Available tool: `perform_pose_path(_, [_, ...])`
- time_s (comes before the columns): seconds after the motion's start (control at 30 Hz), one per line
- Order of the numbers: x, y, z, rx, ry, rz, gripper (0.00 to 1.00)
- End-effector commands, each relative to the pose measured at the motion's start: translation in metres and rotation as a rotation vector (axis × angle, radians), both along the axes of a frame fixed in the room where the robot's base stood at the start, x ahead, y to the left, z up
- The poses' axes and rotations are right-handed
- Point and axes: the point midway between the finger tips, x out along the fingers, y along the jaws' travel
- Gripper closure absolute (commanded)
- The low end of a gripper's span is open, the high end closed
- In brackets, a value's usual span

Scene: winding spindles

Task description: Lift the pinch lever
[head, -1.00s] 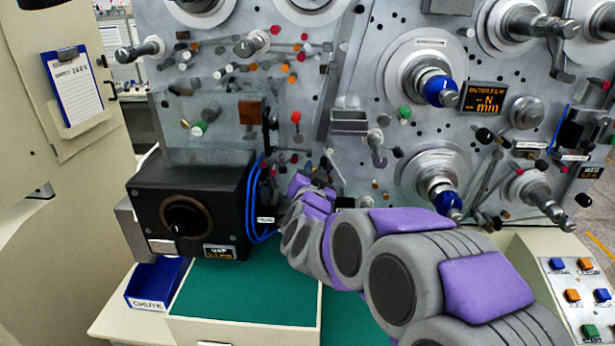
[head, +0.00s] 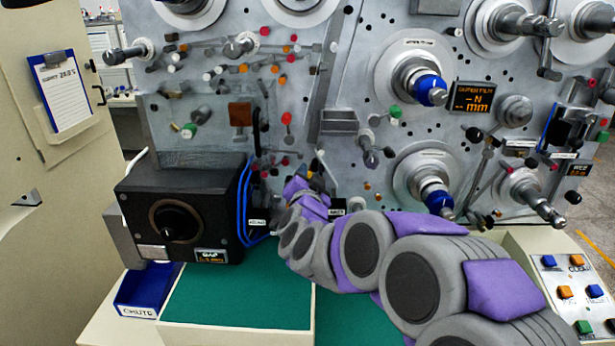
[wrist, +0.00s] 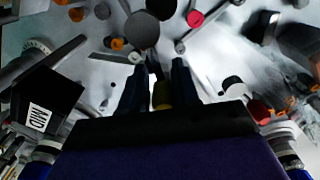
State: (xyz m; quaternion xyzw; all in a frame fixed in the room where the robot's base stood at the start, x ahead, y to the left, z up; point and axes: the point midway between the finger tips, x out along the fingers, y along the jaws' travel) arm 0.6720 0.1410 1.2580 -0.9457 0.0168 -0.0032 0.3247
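My gripper (wrist: 158,72) shows in the wrist view with two dark fingers apart. A thin grey bar with a yellow-brown part (wrist: 160,95) lies between them in the picture; I cannot tell whether they touch it. This may be the pinch lever, but no readable label confirms it. In the head view my purple and grey arm reaches to the lower part of the metal panel, and its end hides what lies behind it.
A black box with a round dial (head: 178,220) stands left of my arm, with blue cables (head: 244,200) beside it. A blue chute bin (head: 146,290) sits below. Rollers and pegs crowd the panel. The green mat (head: 235,297) is clear. A button panel (head: 570,292) is at right.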

Motion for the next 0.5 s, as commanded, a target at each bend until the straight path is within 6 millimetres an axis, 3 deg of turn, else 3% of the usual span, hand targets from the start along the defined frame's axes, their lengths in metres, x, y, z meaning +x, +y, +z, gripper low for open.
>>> perform_pose_path(0.17, [0.0,0.0004,0.0001,-0.001,-0.001,0.001,0.53])
perform_pose_path(0.5, [-0.0036,0.0007,0.0016,-0.001,-0.002,0.001,0.52])
